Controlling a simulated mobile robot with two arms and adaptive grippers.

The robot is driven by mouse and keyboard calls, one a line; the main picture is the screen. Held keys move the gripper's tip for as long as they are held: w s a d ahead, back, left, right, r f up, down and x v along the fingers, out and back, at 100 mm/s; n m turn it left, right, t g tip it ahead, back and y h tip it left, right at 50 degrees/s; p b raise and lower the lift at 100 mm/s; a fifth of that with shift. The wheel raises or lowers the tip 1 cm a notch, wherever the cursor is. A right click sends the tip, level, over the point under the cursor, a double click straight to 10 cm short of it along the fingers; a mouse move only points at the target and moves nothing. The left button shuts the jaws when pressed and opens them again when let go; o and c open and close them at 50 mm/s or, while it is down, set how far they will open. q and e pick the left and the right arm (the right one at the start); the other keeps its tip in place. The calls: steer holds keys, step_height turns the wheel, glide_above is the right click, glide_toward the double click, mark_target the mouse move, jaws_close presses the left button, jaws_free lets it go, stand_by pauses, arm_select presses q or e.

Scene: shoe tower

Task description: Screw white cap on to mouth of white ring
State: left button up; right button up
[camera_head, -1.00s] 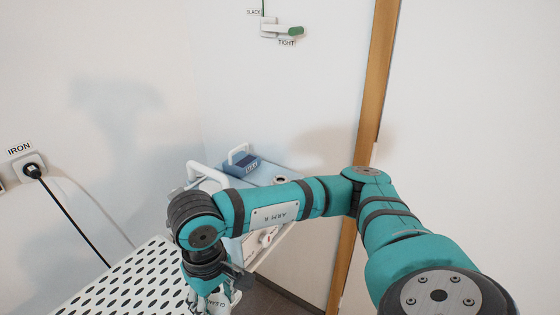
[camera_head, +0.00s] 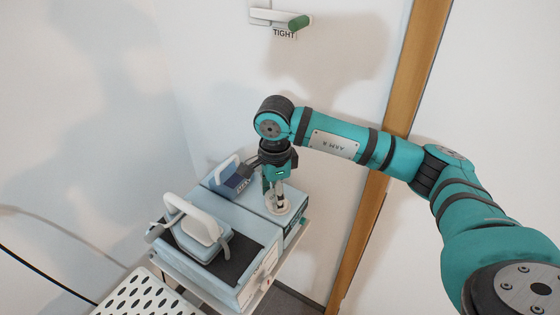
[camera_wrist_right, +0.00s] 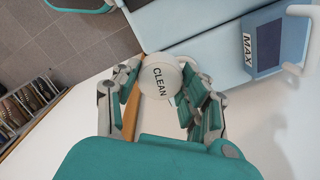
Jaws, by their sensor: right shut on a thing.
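My right gripper (camera_head: 279,199) points down over the pale blue housing at the back right. It is shut on the white cap, a round disc marked CLEAN (camera_wrist_right: 158,77) in the right wrist view, with fingers on both sides. The white ring (camera_head: 267,204) shows around the fingertips on the housing's top in the head view. The fingers partly hide the ring and its mouth. I cannot tell whether the cap touches the ring. My left gripper is not in view.
A blue MAX tank (camera_wrist_right: 262,42) with a pale handle stands beside the ring. An iron with a white handle (camera_head: 195,218) rests on a dark pad in front. A perforated white board (camera_head: 143,294) is at lower left. The wall and its green-tipped lever (camera_head: 298,22) are behind.

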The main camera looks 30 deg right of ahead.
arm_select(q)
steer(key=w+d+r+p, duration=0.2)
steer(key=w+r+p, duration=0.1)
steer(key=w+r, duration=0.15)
arm_select(e)
steer(key=w+d+r+m, duration=0.1)
steer(key=w+d+m, duration=0.35)
steer(key=m, duration=0.55)
steer(key=f+b, duration=0.4)
steer(key=shift+w+a+f+b, duration=0.2)
steer(key=shift+a+f+b, duration=0.1)
steer(key=shift+a, duration=0.1)
steer(key=shift+f+b, duration=0.4)
steer(key=shift+f, duration=0.15)
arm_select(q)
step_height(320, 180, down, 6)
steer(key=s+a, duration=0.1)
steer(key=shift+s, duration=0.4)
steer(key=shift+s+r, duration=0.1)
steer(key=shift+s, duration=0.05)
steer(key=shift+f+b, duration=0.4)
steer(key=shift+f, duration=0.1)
arm_select(e)
steer(key=shift+f, duration=0.15)
